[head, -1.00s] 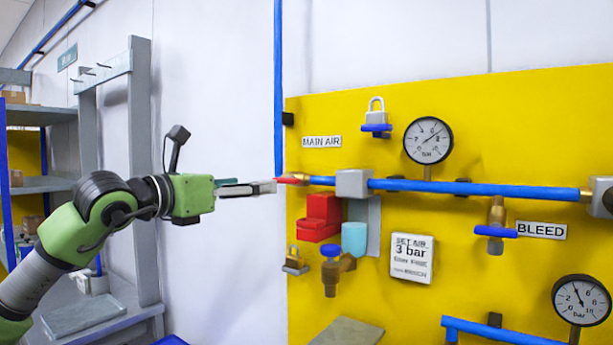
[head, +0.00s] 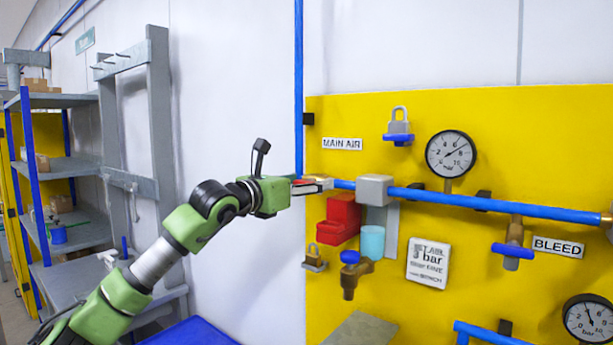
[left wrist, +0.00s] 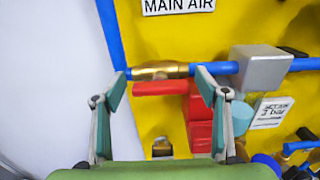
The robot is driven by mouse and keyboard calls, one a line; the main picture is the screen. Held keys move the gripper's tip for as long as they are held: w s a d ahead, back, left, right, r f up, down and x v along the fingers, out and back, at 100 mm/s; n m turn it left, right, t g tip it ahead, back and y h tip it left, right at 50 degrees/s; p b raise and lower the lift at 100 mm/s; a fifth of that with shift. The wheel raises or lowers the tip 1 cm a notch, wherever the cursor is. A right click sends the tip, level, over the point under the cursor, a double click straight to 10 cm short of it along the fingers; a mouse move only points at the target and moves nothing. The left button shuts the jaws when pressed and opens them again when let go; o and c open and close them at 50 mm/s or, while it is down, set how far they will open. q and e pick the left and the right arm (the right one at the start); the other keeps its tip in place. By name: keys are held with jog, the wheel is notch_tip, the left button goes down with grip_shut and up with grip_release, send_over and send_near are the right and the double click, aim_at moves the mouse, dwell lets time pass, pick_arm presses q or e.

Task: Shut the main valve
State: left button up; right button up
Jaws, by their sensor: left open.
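The main valve is a brass body (left wrist: 160,70) in the blue pipe under the MAIN AIR sign (head: 342,143). Its red lever (left wrist: 158,88) lies along the pipe, just below the brass in the left wrist view. In the head view my left gripper (head: 322,186) reaches the valve from the left and partly hides it. The left wrist view shows the same gripper (left wrist: 160,84) open, one finger on each side of the lever. I cannot tell whether either finger touches it. My right gripper is not in view.
Right of the valve are a grey block (head: 375,189), a red box (head: 340,216) and a light-blue cup (head: 372,241). A pressure gauge (head: 451,154) and a padlock (head: 398,127) are above the pipe. Shelves (head: 62,168) stand at the left.

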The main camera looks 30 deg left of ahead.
pick_arm(q)
jog(key=c, duration=1.1)
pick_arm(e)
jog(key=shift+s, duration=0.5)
